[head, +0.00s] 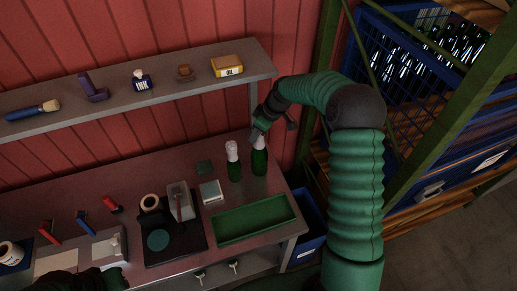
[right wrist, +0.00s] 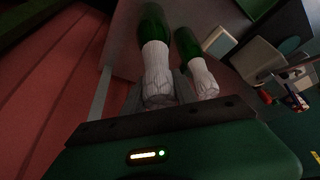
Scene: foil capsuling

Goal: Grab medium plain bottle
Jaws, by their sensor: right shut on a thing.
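Two green bottles with white tops stand upright side by side at the back right of the workbench. My right gripper (head: 257,137) has come down over the top of the right-hand bottle (head: 259,162) and is shut on it. In the right wrist view this bottle's white top (right wrist: 156,75) sits between the grey fingers. The other bottle (head: 234,165) stands just to the left, free of the gripper; it also shows in the right wrist view (right wrist: 198,72). Part of my left arm shows at the bottom left edge; its fingers cannot be made out.
A green tray (head: 255,219) lies in front of the bottles. A small scale-like box (head: 211,192) and a black stand (head: 175,240) are left of it. A shelf (head: 130,100) with an oil box (head: 227,66) runs above. A blue bin (head: 310,228) stands beyond the bench's right end.

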